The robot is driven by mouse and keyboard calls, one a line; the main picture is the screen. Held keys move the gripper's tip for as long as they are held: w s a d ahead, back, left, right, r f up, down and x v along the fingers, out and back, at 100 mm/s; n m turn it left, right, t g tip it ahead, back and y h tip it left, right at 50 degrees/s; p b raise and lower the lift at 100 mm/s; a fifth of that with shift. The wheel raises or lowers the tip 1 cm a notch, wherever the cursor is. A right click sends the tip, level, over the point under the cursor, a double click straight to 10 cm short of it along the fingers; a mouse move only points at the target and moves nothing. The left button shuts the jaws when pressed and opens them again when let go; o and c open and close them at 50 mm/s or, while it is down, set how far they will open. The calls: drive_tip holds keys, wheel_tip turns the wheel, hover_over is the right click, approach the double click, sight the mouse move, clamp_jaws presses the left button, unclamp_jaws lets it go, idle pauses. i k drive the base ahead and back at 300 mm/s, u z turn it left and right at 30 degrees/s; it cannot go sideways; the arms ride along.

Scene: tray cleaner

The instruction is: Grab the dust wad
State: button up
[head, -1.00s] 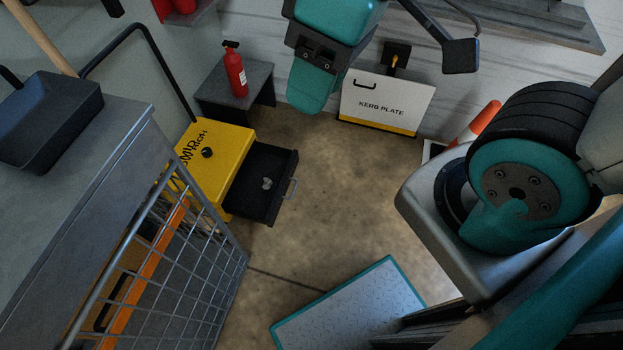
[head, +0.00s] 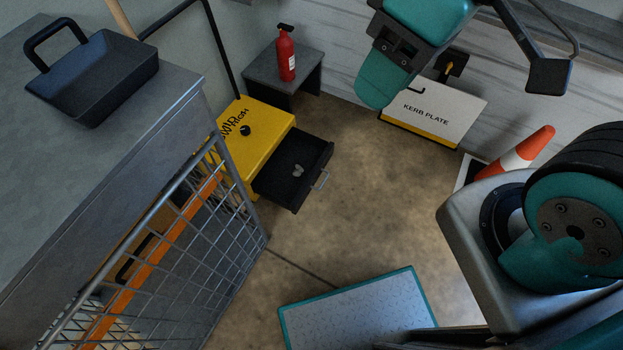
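The dust wad looks to be a small grey clump (head: 298,171) lying inside an open black drawer (head: 283,190). The drawer sticks out of a low yellow cabinet (head: 262,122) and has a metal handle at its outer end. Teal and black parts of my arm hang at the top right, well apart from the drawer. I cannot make out a clear pair of fingertips among them. No contact with the clump shows.
A wire mesh side (head: 185,245) and a grey worktop with a black handled pan (head: 95,80) stand at the left. A red extinguisher (head: 286,58) stands on a small table. A traffic cone (head: 520,152) and a teal-edged mat (head: 355,308) flank bare floor (head: 375,200).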

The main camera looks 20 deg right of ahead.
sight(296, 173)
drive_tip(key=z, duration=1.3)
drive_tip(key=i, duration=1.95)
drive_tip(key=u, duration=2.8)
